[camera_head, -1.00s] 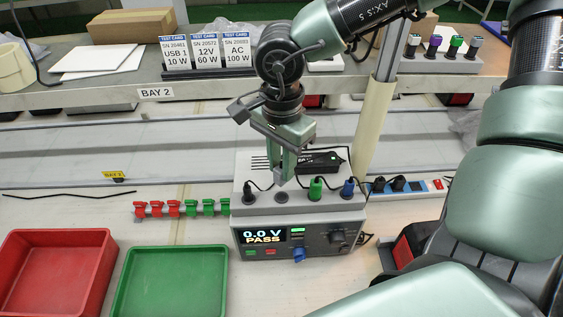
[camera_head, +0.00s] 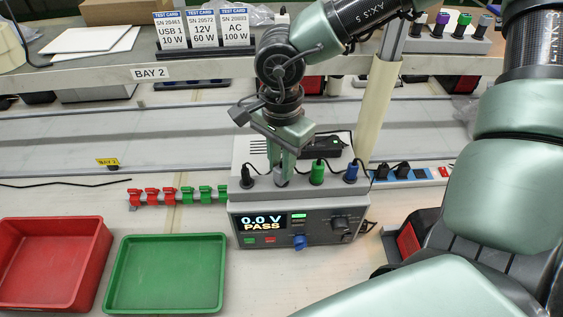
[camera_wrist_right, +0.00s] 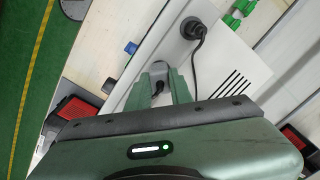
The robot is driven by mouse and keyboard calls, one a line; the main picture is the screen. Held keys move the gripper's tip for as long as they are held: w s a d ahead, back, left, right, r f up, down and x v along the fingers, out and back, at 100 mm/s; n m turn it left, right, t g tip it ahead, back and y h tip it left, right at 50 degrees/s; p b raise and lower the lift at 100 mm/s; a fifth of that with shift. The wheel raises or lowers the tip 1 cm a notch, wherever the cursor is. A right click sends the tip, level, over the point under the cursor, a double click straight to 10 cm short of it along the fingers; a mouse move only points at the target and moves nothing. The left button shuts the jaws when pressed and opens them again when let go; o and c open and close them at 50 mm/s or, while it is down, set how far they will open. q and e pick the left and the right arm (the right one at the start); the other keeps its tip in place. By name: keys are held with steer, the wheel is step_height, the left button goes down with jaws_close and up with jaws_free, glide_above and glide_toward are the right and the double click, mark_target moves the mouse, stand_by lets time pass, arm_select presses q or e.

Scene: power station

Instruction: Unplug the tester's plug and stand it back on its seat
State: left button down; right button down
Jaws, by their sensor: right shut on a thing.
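The tester (camera_head: 298,224) is a grey box whose screen reads "0.0 V PASS". My right gripper (camera_head: 281,166) points down over its top ledge and is shut on a grey plug (camera_head: 281,182). The plug is at the second place from the left, in line with the black plug (camera_head: 247,178), green plug (camera_head: 317,174) and blue plug (camera_head: 350,173). The fingers hide most of it, so I cannot tell whether it is fully seated. In the right wrist view the gripper (camera_wrist_right: 158,90) has the dark plug between its fingers. My left gripper is not in view.
A black adapter (camera_head: 321,147) lies on the tester's top behind the plugs. A blue power strip (camera_head: 412,174) is to the right. Red and green clips (camera_head: 178,197) stand left. A red tray (camera_head: 100,262) and a green tray (camera_head: 221,276) are in front left.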

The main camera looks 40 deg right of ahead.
steer(key=shift+f+b, duration=0.1)
steer(key=shift+b, duration=0.55)
stand_by(0.9)
steer(key=c, duration=1.2)
jaws_free()
step_height(320, 180, up, 8)
steer(key=shift+f+b, duration=0.1)
steer(key=shift+b, duration=0.4)
